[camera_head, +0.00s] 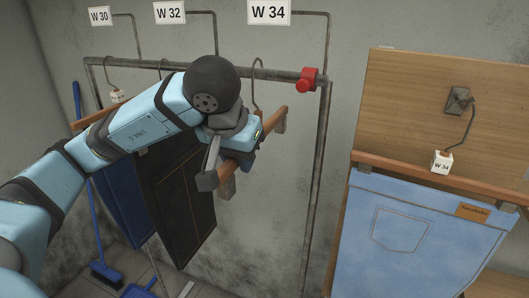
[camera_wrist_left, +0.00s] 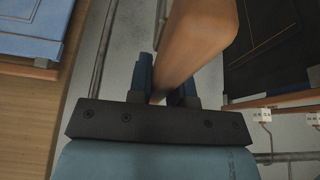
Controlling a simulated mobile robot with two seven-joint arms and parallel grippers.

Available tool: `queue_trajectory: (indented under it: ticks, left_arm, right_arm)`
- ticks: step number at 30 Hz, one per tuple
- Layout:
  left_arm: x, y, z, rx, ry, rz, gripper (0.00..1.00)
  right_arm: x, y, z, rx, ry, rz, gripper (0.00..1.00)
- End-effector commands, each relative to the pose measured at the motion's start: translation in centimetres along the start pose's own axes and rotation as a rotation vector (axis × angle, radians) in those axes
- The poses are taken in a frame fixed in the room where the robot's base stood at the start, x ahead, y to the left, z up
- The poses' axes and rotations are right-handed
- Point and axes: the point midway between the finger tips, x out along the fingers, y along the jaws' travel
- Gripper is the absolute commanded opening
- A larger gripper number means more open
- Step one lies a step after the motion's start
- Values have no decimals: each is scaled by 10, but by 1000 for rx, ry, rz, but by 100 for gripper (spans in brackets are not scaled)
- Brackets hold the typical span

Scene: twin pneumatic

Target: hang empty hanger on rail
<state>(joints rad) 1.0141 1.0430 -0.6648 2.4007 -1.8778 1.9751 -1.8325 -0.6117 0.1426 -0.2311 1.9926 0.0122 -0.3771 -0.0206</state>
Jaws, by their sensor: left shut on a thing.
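The empty wooden hanger (camera_head: 272,122) is in the grip of my left gripper (camera_head: 228,160), below the right part of the metal rail (camera_head: 283,75). Its metal hook (camera_head: 258,88) rises to the rail and curves at rail height. I cannot tell whether the hook rests on the rail or is only in front of it. Its clips show bare, with no garment. In the left wrist view, the hanger's bar (camera_wrist_left: 198,40) runs between the fingers of the left gripper (camera_wrist_left: 167,85). My right gripper is not in view.
A red clamp (camera_head: 307,80) sits near the rail's right end, under the W 34 sign (camera_head: 269,12). Black trousers (camera_head: 185,205) and blue trousers (camera_head: 122,215) hang left. Light jeans (camera_head: 420,225) hang on a wooden panel (camera_head: 400,95). A blue broom (camera_head: 103,272) stands below left.

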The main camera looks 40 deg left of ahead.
Motion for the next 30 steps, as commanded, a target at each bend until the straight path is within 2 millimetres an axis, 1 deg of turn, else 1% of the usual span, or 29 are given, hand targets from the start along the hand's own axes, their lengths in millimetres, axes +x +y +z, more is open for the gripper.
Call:
queue_trajectory:
  ticks: [3,8,30]
  left_arm:
    - [-5,-4,1,-3,2,-6,0]
    - [-4,-4,-5,-6,2,-6,0]
    - [19,-4,-60,-5,2,-4,0]
  right_arm:
    - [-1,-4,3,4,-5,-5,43]
    - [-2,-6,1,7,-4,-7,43]
    - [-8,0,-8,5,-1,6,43]
